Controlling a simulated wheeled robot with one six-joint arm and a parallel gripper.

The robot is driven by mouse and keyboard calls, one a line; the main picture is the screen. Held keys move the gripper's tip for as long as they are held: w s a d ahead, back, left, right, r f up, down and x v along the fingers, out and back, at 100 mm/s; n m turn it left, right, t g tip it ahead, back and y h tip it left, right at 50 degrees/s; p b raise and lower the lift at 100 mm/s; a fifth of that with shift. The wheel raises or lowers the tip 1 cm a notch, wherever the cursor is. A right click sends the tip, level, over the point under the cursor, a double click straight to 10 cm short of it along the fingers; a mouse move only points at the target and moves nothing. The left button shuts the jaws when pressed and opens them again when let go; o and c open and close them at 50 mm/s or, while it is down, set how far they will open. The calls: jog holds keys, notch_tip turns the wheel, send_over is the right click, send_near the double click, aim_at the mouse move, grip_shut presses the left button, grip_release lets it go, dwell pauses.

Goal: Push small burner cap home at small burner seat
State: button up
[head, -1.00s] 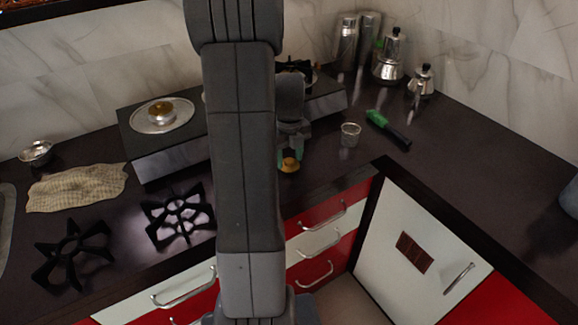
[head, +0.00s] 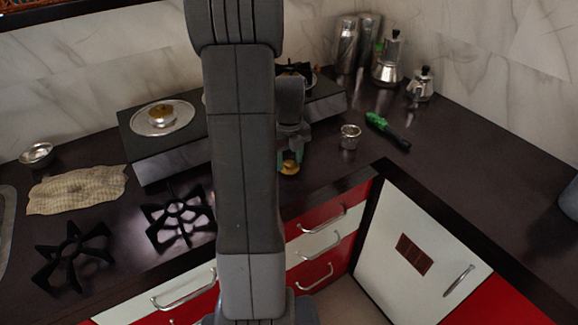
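A small brass burner cap (head: 290,168) shows between the fingertips of my gripper (head: 290,161), in front of the stove. My gripper seems shut on it, with one greenish finger on each side. The cap is above or near the dark counter; I cannot tell the exact height. The stove (head: 180,158) stands behind, with a brass-capped burner (head: 162,115) on its left part. A black grate (head: 294,70) shows on its right part. My arm covers the middle of the stove, and I cannot make out the small burner seat.
Two loose black grates (head: 72,256) (head: 181,216) lie on the counter at the front left, near a cloth (head: 77,188) and a metal bowl (head: 37,154). A metal cup (head: 350,137) and a green-handled tool (head: 386,130) lie right of my gripper. Moka pots (head: 388,64) stand behind.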

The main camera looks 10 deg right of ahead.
aim_at(289, 162)
jog(key=shift+s+a+f, duration=0.1)
jog(key=shift+s+f, duration=0.2)
jog(key=shift+f, duration=0.05)
grip_shut()
jog(key=shift+w+r+p, duration=0.3)
jog(key=shift+r+p, duration=0.25)
jog(key=shift+r, duration=0.25)
jog(key=shift+r, duration=0.1)
jog(key=shift+r+p, duration=1.4)
jog(key=shift+r, duration=0.3)
